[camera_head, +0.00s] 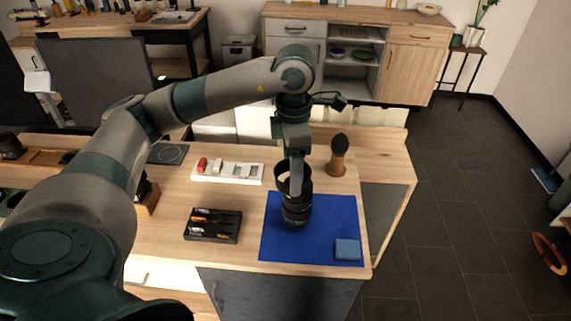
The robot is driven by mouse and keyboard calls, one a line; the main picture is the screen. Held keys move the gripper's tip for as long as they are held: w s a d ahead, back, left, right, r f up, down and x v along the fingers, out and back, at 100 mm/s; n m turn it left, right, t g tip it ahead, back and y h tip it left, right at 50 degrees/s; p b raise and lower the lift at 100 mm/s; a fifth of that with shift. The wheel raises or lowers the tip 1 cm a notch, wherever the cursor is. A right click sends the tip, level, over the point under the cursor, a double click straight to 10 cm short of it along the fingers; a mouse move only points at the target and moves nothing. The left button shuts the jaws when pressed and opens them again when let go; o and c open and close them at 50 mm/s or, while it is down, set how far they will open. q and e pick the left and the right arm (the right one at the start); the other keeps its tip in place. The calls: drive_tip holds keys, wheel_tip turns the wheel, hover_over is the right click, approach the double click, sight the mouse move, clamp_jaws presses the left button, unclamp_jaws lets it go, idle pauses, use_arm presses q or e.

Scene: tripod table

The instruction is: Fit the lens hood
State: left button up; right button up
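A black camera lens (296,214) stands upright on the blue mat (278,249) on the wooden table. A dark, ring-shaped lens hood (281,182) with a brownish inside shows at the lens's top end, its centre a little to the left of the lens's. Whether it touches or is seated on the lens cannot be told. My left gripper (297,188) points down over the hood, one finger overlapping the hood's near right wall. The other finger is hidden, so its grip cannot be made out. My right gripper is not in view.
A blue cloth or block (347,249) lies at the mat's front right corner. A black tray (212,226) with small tools is left of the mat. A white holder (227,172) and a wooden-handled brush (338,157) stand behind. Bare wood lies between tray and mat.

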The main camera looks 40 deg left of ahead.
use_arm(q)
drive_tip(key=shift+a+f+b, duration=0.1)
drive_tip(key=shift+f+b, duration=0.2)
drive_tip(key=shift+f, duration=1.05)
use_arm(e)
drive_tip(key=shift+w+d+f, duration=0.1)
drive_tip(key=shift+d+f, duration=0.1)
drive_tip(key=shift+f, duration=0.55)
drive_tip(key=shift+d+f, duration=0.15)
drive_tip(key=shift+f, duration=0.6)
use_arm(q)
drive_tip(key=shift+r, duration=0.2)
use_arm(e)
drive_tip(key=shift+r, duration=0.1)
use_arm(q)
drive_tip(key=shift+w+d+r+p, duration=0.15)
drive_tip(key=shift+r+p, duration=0.25)
drive_tip(key=shift+r, duration=0.4)
drive_tip(key=shift+w+d+r+p, duration=0.1)
drive_tip(key=shift+d+r+p, duration=0.15)
drive_tip(key=shift+r+p, duration=0.35)
drive_tip(key=shift+w+d+r+p, duration=0.1)
drive_tip(key=shift+d+r+p, duration=0.15)
drive_tip(key=shift+r, duration=0.7)
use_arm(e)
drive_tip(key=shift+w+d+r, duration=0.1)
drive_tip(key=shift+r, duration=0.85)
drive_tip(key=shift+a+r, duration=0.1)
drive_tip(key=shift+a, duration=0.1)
